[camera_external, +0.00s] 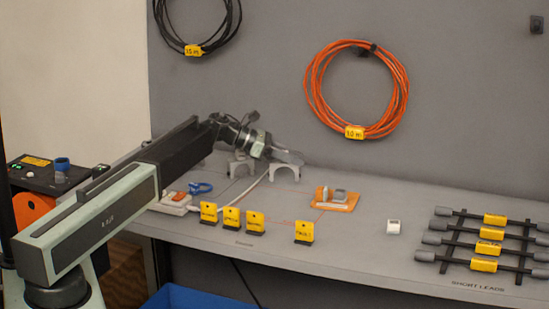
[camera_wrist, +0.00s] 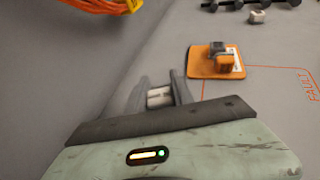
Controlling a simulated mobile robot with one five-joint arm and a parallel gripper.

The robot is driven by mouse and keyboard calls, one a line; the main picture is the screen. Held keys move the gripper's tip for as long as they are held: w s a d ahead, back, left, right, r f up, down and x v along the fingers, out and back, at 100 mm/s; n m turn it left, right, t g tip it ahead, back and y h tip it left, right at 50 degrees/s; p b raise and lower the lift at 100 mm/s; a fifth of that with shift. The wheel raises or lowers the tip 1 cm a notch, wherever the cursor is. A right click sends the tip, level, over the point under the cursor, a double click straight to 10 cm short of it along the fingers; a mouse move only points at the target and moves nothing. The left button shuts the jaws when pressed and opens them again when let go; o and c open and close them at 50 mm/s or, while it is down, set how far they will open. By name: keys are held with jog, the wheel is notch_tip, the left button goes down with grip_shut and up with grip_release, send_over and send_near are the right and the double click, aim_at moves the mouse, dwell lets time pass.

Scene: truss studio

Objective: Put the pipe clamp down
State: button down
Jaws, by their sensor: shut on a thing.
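My gripper (camera_external: 290,158) reaches over the back of the grey bench, close to the wall panel. In the wrist view its two dark fingers (camera_wrist: 161,92) are shut on a pale grey piece, which I take to be the pipe clamp (camera_wrist: 160,98). Only a small part of it shows between the fingers. In the external view I cannot make it out apart from the gripper. Grey arch-shaped supports (camera_external: 283,176) stand on the bench just below the gripper. I cannot tell whether the held piece touches anything.
An orange mat (camera_external: 322,203) with small grey parts lies to the right; it also shows in the wrist view (camera_wrist: 200,72). Several yellow tags (camera_external: 255,221) stand along the front. A white cube (camera_external: 393,227) and a lead rack (camera_external: 485,240) are farther right. Bare bench lies between.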

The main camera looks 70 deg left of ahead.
jog(key=shift+f, duration=0.55)
jog(key=c, duration=1.1)
grip_release()
jog(key=shift+r+p, duration=0.25)
jog(key=shift+p, duration=0.05)
jog(key=p+v, duration=0.4)
jog(key=v, duration=0.8)
jog(key=shift+f, duration=0.15)
